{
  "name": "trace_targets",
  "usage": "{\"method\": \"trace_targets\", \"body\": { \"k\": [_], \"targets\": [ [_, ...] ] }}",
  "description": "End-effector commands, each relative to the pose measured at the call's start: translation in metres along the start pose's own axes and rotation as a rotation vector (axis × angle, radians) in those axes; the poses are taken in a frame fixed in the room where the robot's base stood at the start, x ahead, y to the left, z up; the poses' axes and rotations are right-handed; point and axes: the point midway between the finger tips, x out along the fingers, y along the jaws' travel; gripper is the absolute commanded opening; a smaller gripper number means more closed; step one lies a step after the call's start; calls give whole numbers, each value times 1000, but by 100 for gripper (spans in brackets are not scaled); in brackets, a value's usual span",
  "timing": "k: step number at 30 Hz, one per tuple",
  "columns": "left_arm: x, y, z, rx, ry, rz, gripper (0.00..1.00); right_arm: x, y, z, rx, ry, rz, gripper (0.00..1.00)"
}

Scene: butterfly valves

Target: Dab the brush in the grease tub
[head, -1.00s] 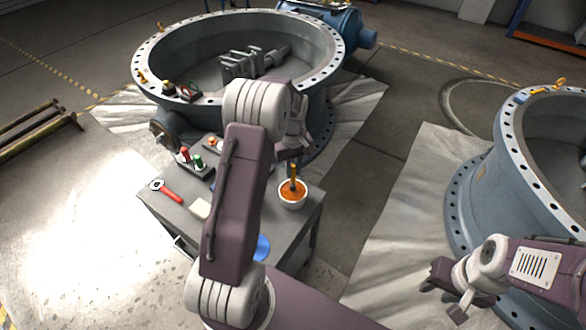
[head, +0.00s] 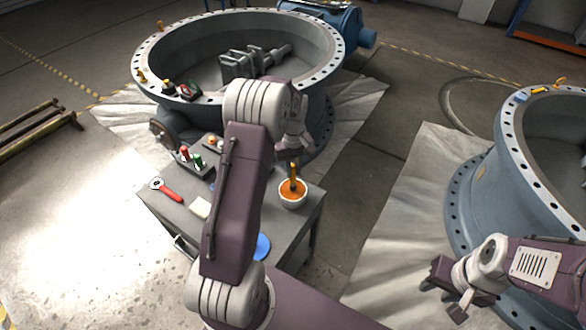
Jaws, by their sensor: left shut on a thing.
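The grease tub (head: 292,204) is a white bowl with orange grease, on the right part of the grey workbench. The brush (head: 293,172), with a yellow-brown handle, stands nearly upright over the tub, its lower end at the orange grease. Whether its tip presses into the grease is hard to tell. My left gripper (head: 292,152) is just above the tub, shut on the brush, its fingers partly hidden by my arm. My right gripper (head: 442,296) is far to the right, near the second valve body, with its fingers apart and empty.
The grey workbench (head: 180,212) also carries a red-handled tool (head: 171,194), a holder with red and green items (head: 193,160) and a blue round item (head: 262,247). A large valve ring (head: 150,60) stands behind; another (head: 510,190) stands at right.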

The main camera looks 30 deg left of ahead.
Motion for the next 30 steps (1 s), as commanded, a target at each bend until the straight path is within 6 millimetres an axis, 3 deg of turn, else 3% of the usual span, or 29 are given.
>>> {"method": "trace_targets", "body": {
  "k": [30],
  "targets": [
    [6,0,0,0,0,0,0,1,0,0,0,0,0,36]
  ]
}}
